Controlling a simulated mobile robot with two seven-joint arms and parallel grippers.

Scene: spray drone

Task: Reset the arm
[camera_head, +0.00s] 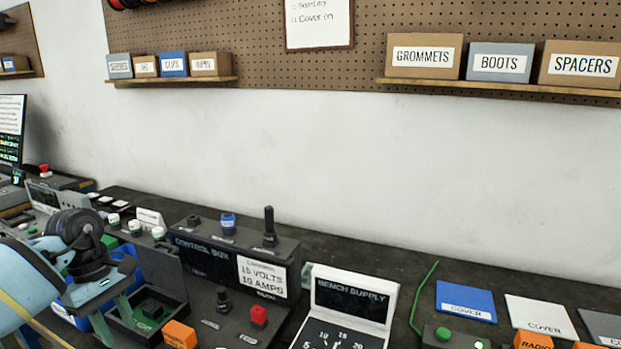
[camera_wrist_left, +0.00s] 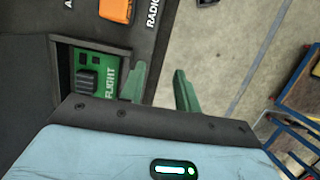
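My left arm (camera_head: 25,280) comes in from the left edge, light blue with a dark wrist. My left gripper (camera_head: 118,325) points down over the left part of the bench. In the left wrist view my left gripper (camera_wrist_left: 159,72) shows two green fingers set apart with nothing between them. One finger is close beside a recessed compartment holding a green board (camera_wrist_left: 105,72) marked "FLIGHT"; I cannot tell whether they touch. The same board (camera_head: 152,310) shows in the head view inside a dark open box. My right arm and gripper are not in view.
A control box (camera_head: 215,262) with knobs and a bench supply (camera_head: 350,300) stand right of the gripper. Orange blocks (camera_head: 180,334) sit near the front. Blue, white and grey cover plates (camera_head: 465,301) lie at right. Blue bins (camera_head: 75,315) are behind the gripper. The floor shows beyond the bench edge.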

